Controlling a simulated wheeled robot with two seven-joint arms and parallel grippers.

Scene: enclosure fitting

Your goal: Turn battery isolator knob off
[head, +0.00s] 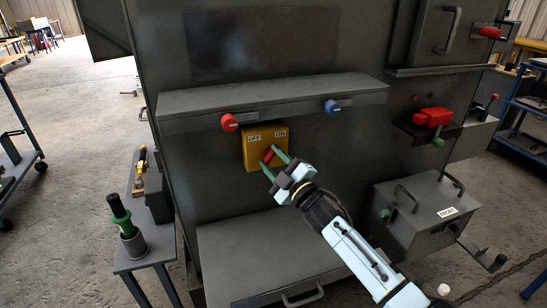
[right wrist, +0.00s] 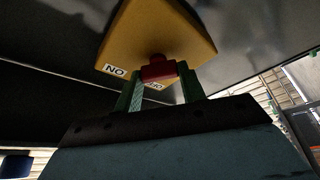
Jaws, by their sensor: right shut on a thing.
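The battery isolator is a yellow box (head: 257,153) on the front of the dark grey enclosure, with an OFF label at its upper left and an ON label at its upper right. Its red knob (head: 268,155) is between the green fingers of my right gripper (head: 274,164), which is shut on it. The fingers hide part of the knob. My left gripper does not show.
A shelf (head: 270,97) with a red knob (head: 229,122) and a blue knob (head: 331,107) juts out above the box. A red handle (head: 433,117) and a grey box marked FRONT (head: 425,215) are at the right. A green-handled tool (head: 120,215) stands in a holder at the left.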

